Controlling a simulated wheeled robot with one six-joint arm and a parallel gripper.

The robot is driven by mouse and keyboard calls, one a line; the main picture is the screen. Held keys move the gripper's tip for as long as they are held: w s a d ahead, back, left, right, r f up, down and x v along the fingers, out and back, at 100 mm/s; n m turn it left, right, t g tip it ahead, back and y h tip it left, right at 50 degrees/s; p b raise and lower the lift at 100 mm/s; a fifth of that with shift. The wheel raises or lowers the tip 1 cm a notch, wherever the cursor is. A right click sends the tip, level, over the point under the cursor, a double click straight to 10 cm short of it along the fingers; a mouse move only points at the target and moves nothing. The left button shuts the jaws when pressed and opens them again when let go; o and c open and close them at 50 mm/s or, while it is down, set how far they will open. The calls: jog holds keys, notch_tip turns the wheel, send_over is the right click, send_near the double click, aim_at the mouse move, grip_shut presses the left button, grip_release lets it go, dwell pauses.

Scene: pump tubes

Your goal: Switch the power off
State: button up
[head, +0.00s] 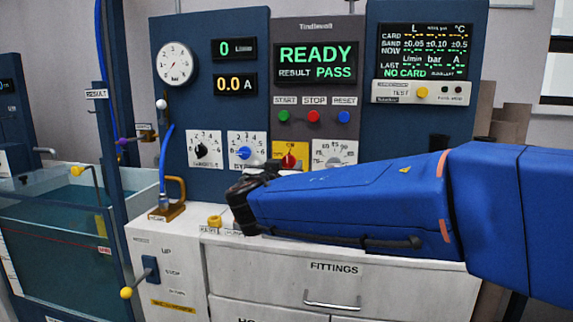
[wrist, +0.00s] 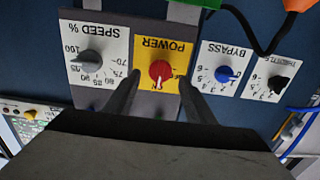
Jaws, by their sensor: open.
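The power switch is a red rotary knob (wrist: 159,70) on a yellow plate (wrist: 172,48) labelled POWER, shown upside down in the wrist view. In the head view the red knob (head: 289,161) is partly hidden behind my arm. My gripper (wrist: 160,84) is open, with one finger on each side of the lower part of the plate and the knob between and just beyond the tips. I see no contact with the knob. In the head view my gripper (head: 247,203) is dark and its fingers are hard to make out. The display (head: 316,64) reads READY, RESULT PASS, and the current readout (head: 235,84) shows 0.0 A.
Beside the power plate are the speed dial (wrist: 89,60) and the blue bypass knob (wrist: 224,74). Start, stop and reset buttons (head: 314,116) sit above it. A brass fitting (head: 215,221) stands on the bench near my gripper. A water tank (head: 60,240) is at the left.

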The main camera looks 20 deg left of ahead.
aim_at(289, 162)
jog(key=shift+x, duration=1.4)
jog(key=c, duration=1)
